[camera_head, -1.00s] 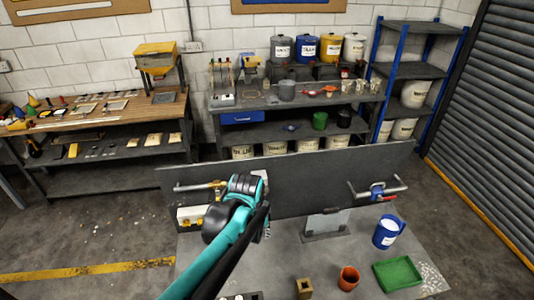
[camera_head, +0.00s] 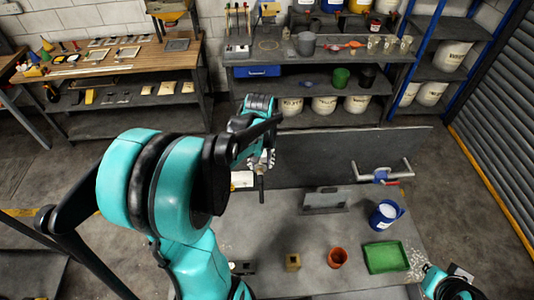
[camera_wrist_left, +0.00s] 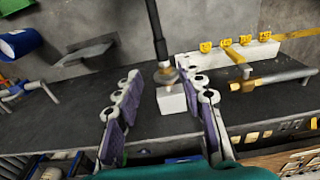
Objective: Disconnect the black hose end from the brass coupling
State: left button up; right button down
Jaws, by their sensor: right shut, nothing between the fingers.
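The hose also shows below the gripper in the head view (camera_head: 261,184). The joint between hose end and coupling is small and partly unclear.
A white block with yellow labels (camera_wrist_left: 225,60) and a metal pipe (camera_wrist_left: 275,78) lie beside the coupling. A pipe handle (camera_head: 382,175) is at the right.

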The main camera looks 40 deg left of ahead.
aim_at(260, 179)
pick_arm(q)
jog(key=shift+s+f+b, duration=0.5)
jog(key=shift+s+f, duration=0.05)
jog(key=shift+f, duration=0.05)
jog(key=f+b, duration=0.1)
jog(key=w+f+b, duration=0.1)
jog(key=f, duration=0.1)
jog(key=shift+w+a+f, duration=0.1)
jog(key=shift+w+f, duration=0.05)
jog(key=shift+f, duration=0.05)
jog(key=f+b, duration=0.4)
jog(key=shift+s+a, duration=0.1)
jog(key=shift+s, duration=0.1)
jog(key=shift+w+f+b, duration=0.2)
jog(key=shift+f+b, duration=0.2)
jog(key=shift+f, duration=0.15)
pick_arm(e)
notch_tip(260, 179, down, 8)
jog(key=shift+s, duration=0.2)
pick_arm(q)
jog(key=shift+s+r, duration=0.1)
pick_arm(e)
jog(key=shift+s+r, duration=0.1)
jog(key=shift+r, duration=0.05)
